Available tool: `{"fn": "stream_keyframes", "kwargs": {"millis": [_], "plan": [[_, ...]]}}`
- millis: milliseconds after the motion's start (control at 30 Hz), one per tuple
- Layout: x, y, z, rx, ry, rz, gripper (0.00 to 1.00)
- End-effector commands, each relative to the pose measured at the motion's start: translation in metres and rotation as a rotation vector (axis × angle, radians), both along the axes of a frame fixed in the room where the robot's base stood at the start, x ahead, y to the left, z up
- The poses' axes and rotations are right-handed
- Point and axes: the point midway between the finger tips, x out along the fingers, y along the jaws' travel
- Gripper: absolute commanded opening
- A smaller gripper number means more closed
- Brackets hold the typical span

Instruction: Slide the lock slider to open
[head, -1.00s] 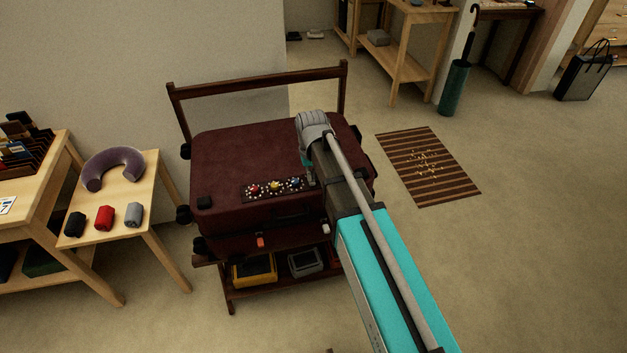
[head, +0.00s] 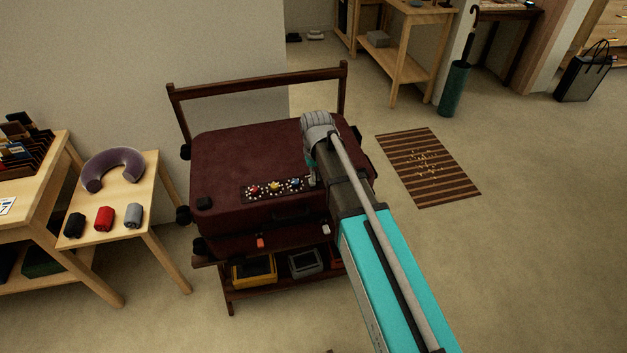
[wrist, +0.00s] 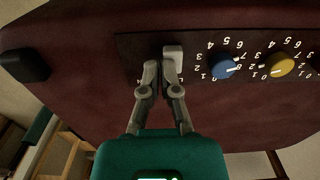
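The dark red suitcase (head: 240,150) lies flat on a wooden stand. A dark lock panel (wrist: 240,45) on its side carries a light grey slider block (wrist: 173,52) and numbered dials. My gripper (wrist: 160,75) is in front of the panel, its two fingers drawn close together with only a narrow gap. The right fingertip overlaps the slider block in the wrist view; whether it touches is unclear. The left fingertip is just left of the block, over the panel. In the head view my arm hides most of the gripper at the panel's right end.
The blue dial (wrist: 222,66) and yellow dial (wrist: 281,65) are close to the right of the slider. A black corner piece (wrist: 24,65) is at the left. The stand's rail (head: 260,80) rises behind the suitcase. A side table (head: 140,185) stands left.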

Motion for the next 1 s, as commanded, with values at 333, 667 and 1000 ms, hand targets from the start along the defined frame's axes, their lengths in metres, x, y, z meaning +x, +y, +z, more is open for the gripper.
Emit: {"fn": "stream_keyframes", "kwargs": {"millis": [333, 667, 1000], "plan": [[0.002, -0.008, 0.000, -0.001, 0.000, -0.001, 0.00], [0.004, -0.014, 0.000, -0.001, 0.000, 0.000, 0.00], [0.006, -0.021, 0.000, 0.000, 0.000, -0.001, 0.00]]}}
